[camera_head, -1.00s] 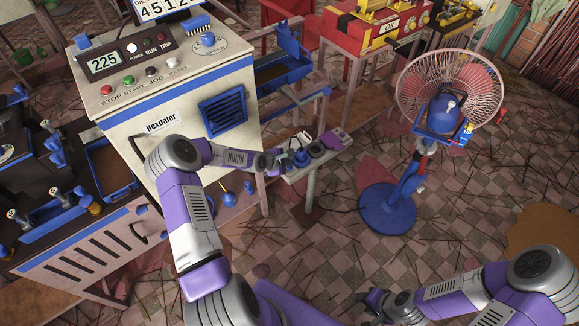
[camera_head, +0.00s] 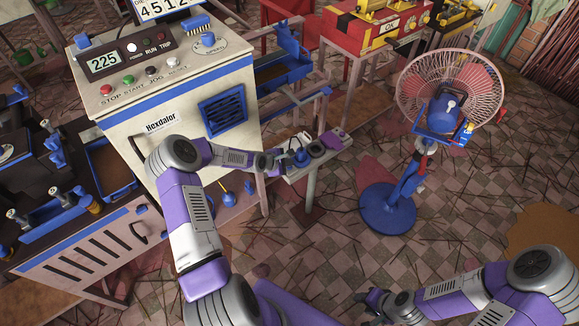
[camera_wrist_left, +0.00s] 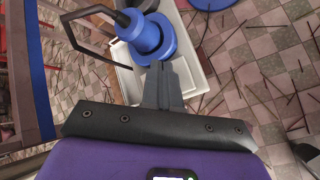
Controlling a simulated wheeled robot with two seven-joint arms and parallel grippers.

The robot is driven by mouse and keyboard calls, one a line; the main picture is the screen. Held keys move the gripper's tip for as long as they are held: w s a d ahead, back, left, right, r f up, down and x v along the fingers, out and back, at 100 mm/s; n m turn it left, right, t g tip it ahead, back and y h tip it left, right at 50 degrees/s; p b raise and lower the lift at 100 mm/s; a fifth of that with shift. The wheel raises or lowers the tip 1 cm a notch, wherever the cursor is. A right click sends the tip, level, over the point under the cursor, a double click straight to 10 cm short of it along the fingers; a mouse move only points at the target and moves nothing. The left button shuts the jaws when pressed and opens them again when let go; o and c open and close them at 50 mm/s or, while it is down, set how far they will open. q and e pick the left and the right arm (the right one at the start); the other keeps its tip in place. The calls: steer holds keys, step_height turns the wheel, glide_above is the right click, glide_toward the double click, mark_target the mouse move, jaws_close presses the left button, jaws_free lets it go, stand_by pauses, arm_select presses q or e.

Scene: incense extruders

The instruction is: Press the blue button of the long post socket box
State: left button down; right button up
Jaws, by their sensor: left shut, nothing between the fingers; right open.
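The post socket box (camera_head: 292,179) is a pale long box on a thin post, right of the large white machine. In the left wrist view, its pale grey body (camera_wrist_left: 192,85) lies under a blue round plug-like part (camera_wrist_left: 142,38) with a dark cable. I cannot tell which blue part is the button. My left gripper (camera_head: 284,159) is shut and empty at the box's left end. In the left wrist view its fingertips (camera_wrist_left: 160,68) are close to the blue part's lower edge; contact is unclear. My right gripper (camera_head: 370,301) is open at the lower middle, away from the box.
The white Hexdalor machine (camera_head: 180,95) stands left of the box, with a blue-edged frame (camera_head: 300,103) behind it. A blue pedestal fan (camera_head: 388,206) stands to the right. A red machine (camera_head: 375,28) is at the back. Tiled floor with scattered sticks is open in front.

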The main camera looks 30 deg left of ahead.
mark_target(288, 168)
arm_select(q)
steer(key=shift+f, duration=0.4)
steer(key=shift+r, duration=0.45)
steer(key=shift+r+p, duration=0.1)
steer(key=shift+p, duration=0.25)
step_height(288, 168, up, 6)
steer(key=p, duration=0.4)
stand_by(0.4)
